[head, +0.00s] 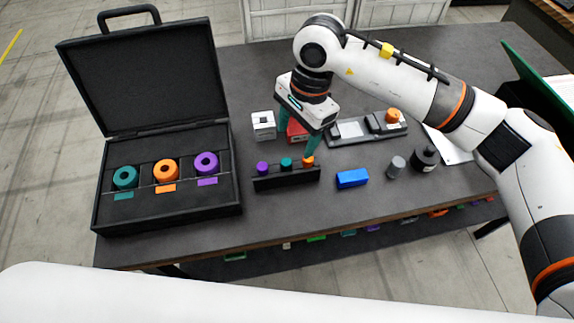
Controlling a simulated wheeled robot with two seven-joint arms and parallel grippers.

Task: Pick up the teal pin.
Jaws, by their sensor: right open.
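The teal pin (286,163) stands in a black rack (287,180), between a purple pin (262,167) on its left and an orange pin (307,160) on its right. My right gripper (297,143) points down just behind the rack, above the table. I cannot tell how high the fingertips are. My left gripper is not in view.
An open black case (225,216) at left holds teal, orange and purple rings. A white cube (263,125) and a red block (296,131) stand behind the rack. A blue block (352,179), grey cylinder (396,167) and black bottle (426,158) stand to the right. The front table strip is clear.

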